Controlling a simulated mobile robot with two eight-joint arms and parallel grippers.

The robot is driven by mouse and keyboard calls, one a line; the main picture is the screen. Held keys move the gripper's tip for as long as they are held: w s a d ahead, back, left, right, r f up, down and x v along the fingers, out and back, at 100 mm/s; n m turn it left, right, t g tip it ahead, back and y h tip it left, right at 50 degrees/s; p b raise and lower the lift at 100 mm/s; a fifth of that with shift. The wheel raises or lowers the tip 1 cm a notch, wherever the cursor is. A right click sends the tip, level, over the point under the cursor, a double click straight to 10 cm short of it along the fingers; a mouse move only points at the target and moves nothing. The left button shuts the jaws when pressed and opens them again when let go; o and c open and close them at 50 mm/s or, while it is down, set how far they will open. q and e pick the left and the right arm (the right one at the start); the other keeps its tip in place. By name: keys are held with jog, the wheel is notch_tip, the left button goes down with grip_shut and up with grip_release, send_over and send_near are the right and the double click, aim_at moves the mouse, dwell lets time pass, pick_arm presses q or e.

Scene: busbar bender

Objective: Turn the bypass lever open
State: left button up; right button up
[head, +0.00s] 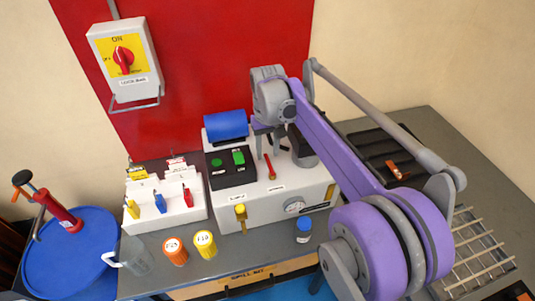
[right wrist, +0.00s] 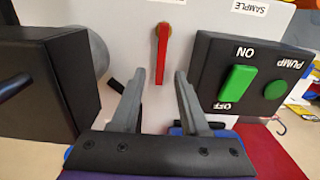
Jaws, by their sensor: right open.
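A red lever (head: 269,166), which I take to be the bypass lever, is on the top of the white machine (head: 310,196); its label is too small to read. It points away from the front edge. In the right wrist view, the red lever (right wrist: 162,52) stands upright in the picture, its free end between the fingertips. My right gripper (head: 269,146) is open above the back of the machine, its fingers (right wrist: 159,75) on either side of the lever's end. I cannot tell whether they touch it. My left gripper is not in view.
A black pump box with green buttons (head: 232,166) and a blue roll (head: 226,125) stand left of the gripper. A grey cylinder (head: 303,152) is close on its right. A yellow sample valve (head: 240,212) is on the machine's front. Orange and yellow jars (head: 205,243) stand before it.

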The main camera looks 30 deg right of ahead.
jog(key=shift+f, duration=0.75)
grip_shut()
dwell(0.9)
